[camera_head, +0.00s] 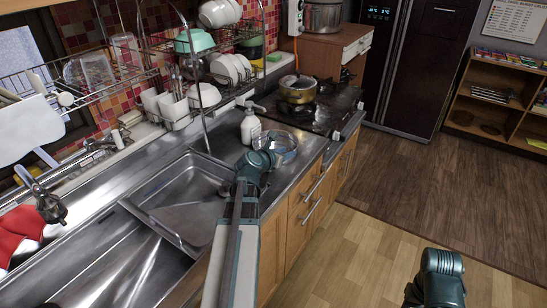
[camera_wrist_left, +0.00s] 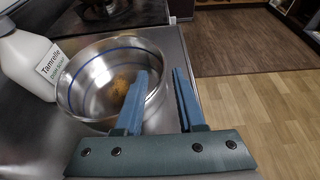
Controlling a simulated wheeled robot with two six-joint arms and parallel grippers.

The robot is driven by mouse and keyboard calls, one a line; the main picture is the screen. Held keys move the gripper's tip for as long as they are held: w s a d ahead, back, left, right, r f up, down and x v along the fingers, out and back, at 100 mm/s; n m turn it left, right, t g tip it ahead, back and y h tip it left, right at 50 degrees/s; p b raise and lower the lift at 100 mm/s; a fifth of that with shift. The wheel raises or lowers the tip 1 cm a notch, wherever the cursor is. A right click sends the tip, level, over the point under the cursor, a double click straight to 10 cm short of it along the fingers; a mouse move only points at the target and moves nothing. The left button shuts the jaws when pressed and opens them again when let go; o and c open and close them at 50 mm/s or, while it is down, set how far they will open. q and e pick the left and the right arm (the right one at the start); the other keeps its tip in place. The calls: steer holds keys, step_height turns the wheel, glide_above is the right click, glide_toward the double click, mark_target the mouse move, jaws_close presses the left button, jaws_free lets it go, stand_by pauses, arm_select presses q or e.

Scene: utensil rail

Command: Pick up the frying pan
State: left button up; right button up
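I see no clear frying pan; the nearest match is a yellowish metal pan or pot (camera_head: 297,90) on the stove in the head view, with what looks like a lid on it. I cannot tell its handle. My left gripper (camera_head: 272,147) is at the counter edge, short of the stove.
A white pump bottle (camera_head: 250,127) stands beside the bowl. The black stove (camera_head: 318,115) is beyond it. The sink (camera_head: 180,205) and a dish rack (camera_head: 215,70) are to the left. The wooden floor (camera_head: 400,190) on the right is open.

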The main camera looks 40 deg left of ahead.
arm_select(q)
steer(key=b+x, duration=0.2)
steer(key=x, duration=0.3)
steer(key=shift+w, duration=0.1)
jaws_close()
stand_by(1.2)
